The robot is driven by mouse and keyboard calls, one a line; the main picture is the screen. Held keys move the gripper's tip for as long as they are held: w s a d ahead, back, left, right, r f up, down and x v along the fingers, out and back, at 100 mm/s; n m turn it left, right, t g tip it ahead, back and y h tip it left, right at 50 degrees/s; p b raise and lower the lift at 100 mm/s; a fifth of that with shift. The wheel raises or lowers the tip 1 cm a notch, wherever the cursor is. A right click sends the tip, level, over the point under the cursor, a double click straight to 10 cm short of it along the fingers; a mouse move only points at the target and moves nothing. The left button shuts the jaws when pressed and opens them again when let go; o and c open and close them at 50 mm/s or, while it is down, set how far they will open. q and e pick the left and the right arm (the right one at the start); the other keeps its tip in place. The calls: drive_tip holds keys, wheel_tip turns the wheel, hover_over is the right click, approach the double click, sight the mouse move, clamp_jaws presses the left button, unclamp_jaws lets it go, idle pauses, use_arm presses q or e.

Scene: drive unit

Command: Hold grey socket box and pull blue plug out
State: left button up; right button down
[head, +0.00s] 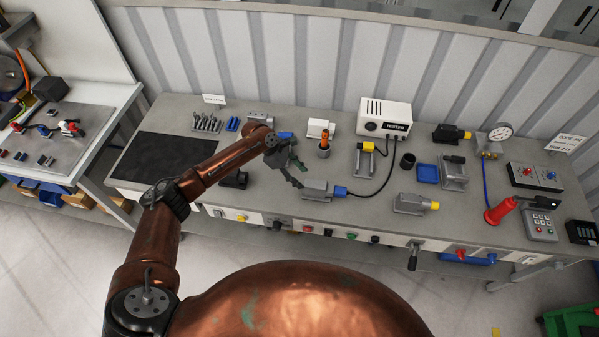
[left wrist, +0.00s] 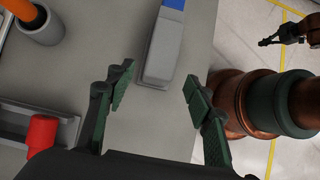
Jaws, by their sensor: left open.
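The grey socket box (head: 317,190) lies on the workbench near its front edge. The blue plug (head: 340,191) sits at its right end, with a black cable running from it. My left gripper (head: 298,175) is open just left of and above the box. In the left wrist view, the open fingers (left wrist: 158,92) point towards the grey box (left wrist: 163,52), whose near end lies between and just beyond the fingertips. The blue plug (left wrist: 174,4) shows only partly at the top edge. My right gripper (left wrist: 272,40) shows small at the top right of that view, away from the bench; its jaws are unclear.
The cable runs to a white tester box (head: 385,118) at the back. An orange-handled tool in a grey holder (head: 323,152) stands behind the socket box. A grey block with a yellow end (head: 412,204) lies to the right. Bare bench (head: 285,205) surrounds the socket box.

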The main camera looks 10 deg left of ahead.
sight(310, 186)
use_arm(q)
drive_tip(key=b+x, duration=0.4)
drive_tip(key=shift+a+f, duration=0.2)
drive_tip(key=shift+f, duration=0.25)
drive_tip(key=x, duration=0.3)
drive_tip(key=shift+d, duration=0.3)
drive_tip(key=shift+d+f, duration=0.15)
drive_tip(key=shift+f, duration=0.05)
drive_tip(key=c, duration=1.1)
drive_tip(key=shift+c, duration=0.5)
use_arm(e)
drive_tip(key=f, duration=0.2)
drive_tip(key=s+f, duration=0.1)
drive_tip(key=f, duration=0.1)
drive_tip(key=shift+s+d+f, duration=0.15)
drive_tip(key=shift+f, duration=0.2)
